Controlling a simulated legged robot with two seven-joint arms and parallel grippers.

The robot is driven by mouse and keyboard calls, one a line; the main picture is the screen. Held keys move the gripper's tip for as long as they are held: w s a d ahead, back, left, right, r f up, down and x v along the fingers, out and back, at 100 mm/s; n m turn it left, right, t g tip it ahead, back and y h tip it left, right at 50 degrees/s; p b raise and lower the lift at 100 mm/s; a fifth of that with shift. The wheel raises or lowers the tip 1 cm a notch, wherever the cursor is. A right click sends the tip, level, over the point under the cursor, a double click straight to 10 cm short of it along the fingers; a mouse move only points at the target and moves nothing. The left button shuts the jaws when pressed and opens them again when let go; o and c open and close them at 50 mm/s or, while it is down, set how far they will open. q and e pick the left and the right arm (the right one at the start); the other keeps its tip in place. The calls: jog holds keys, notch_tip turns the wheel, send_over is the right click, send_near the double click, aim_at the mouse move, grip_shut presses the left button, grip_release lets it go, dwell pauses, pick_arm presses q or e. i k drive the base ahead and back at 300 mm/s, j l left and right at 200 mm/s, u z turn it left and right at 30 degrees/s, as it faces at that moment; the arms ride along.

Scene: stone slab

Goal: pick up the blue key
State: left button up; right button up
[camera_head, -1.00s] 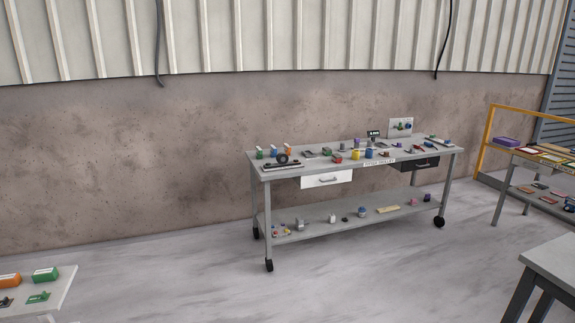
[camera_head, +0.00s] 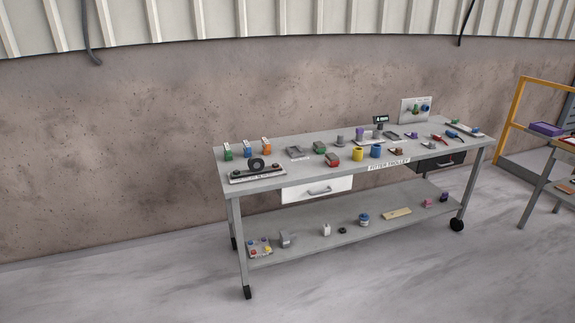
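I cannot make out a blue key for certain. Several small blue things show on the grey fitter trolley (camera_head: 310,145). A small blue item (camera_head: 454,135) lies near the right end of its top, beside a red one, too small to identify. A blue cylinder (camera_head: 376,152) stands near the front edge. A blue and white round item (camera_head: 364,219) stands on the lower shelf. Neither of my grippers is in view.
The trolley has a white drawer (camera_head: 317,189), a dark drawer (camera_head: 440,162) and castors. A wall stands close behind it. A yellow-railed table (camera_head: 535,195) is at the right. The floor (camera_head: 150,275) in front is clear.

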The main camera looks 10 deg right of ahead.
aim_at(247, 152)
jog(key=i+l, duration=0.15)
jog(key=i, duration=0.15)
jog(key=i+l+z, duration=0.15)
jog(key=i, duration=0.15)
jog(key=i+u, duration=0.15)
jog(key=u, duration=0.3)
jog(key=i+l+u, duration=0.15)
jog(key=u, duration=0.3)
jog(key=i+l+u, duration=0.15)
jog(key=u, duration=0.3)
